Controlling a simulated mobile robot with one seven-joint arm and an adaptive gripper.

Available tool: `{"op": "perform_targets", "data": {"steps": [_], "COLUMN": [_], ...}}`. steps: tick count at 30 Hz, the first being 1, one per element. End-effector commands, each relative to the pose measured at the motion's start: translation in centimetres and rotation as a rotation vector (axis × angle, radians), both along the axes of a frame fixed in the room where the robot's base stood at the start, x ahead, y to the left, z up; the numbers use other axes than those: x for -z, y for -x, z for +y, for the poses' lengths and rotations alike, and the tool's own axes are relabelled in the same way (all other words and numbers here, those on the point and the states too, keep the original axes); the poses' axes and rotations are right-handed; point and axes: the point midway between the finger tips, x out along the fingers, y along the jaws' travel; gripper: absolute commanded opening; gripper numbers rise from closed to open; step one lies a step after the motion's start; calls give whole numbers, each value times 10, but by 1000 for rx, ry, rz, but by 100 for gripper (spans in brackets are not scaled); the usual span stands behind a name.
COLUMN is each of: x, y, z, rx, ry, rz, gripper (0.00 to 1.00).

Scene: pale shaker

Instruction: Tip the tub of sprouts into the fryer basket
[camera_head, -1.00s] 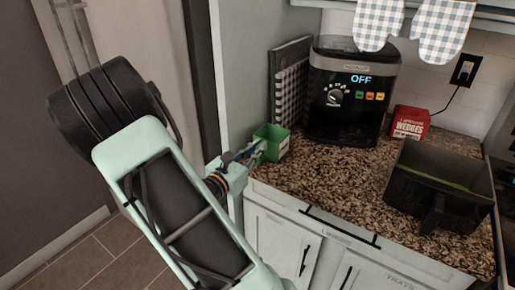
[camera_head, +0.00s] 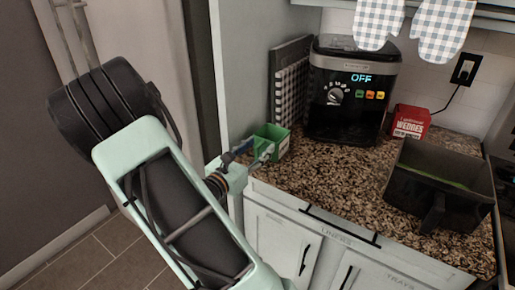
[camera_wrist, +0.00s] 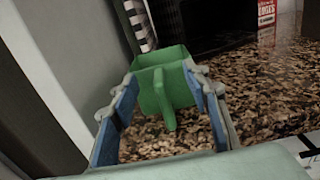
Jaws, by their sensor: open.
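The green tub (camera_head: 276,134) stands upright on the counter's left end. In the wrist view the tub (camera_wrist: 176,82) shows its handle (camera_wrist: 168,117) pointing toward me; I cannot make out its contents. My gripper (camera_head: 261,148) is open at the tub's near side. In the wrist view the gripper's fingers (camera_wrist: 160,78) are spread left and right of the tub and handle, not closed on them. The black fryer basket (camera_head: 455,208) sits at the counter's right, with something green (camera_head: 437,179) low inside; I cannot tell what.
The black fryer (camera_head: 345,115), its display reading OFF, stands at the back. A red wedges box (camera_head: 411,121) is right of it. A board and checked cloth (camera_head: 290,90) lean by the left wall panel (camera_head: 237,70). The speckled counter (camera_head: 340,185) is clear between tub and basket.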

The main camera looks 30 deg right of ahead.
Motion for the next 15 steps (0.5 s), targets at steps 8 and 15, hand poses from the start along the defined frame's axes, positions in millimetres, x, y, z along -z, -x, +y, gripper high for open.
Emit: {"op": "perform_targets", "data": {"steps": [8, 15], "x": [0, 0], "y": [0, 4], "z": [0, 10], "rx": [0, -1], "ry": [0, -1], "rz": [0, 0], "gripper": [49, 49]}}
